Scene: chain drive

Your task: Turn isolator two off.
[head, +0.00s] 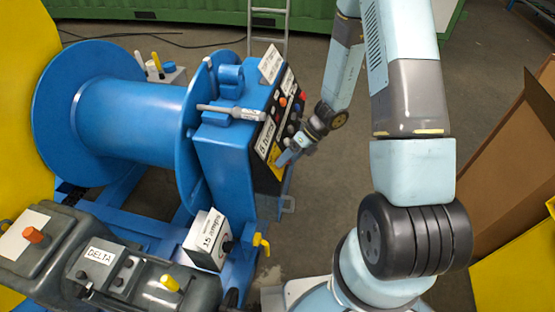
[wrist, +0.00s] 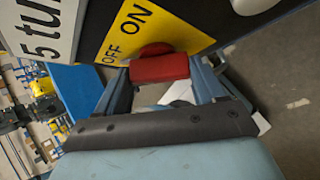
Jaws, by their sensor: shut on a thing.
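A red switch handle (wrist: 160,69) sits on a yellow plate (wrist: 165,28) marked OFF and ON in the wrist view. My gripper (wrist: 165,82) has its two blue fingers on either side of the handle and is shut on it. I cannot tell which mark the handle points to, and no isolator number is readable. In the head view the yellow plate (head: 274,160) is low on the black panel of the blue drum machine (head: 222,140). My gripper (head: 286,157) is against that panel there, and it hides the handle.
A white label (wrist: 48,25) is beside the yellow plate, and a pale rounded knob (wrist: 253,5) is near it. Several knobs are higher on the panel. A grey console marked DELTA (head: 97,255) stands front left. A cardboard box (head: 520,150) is at right. Bare floor lies behind my arm.

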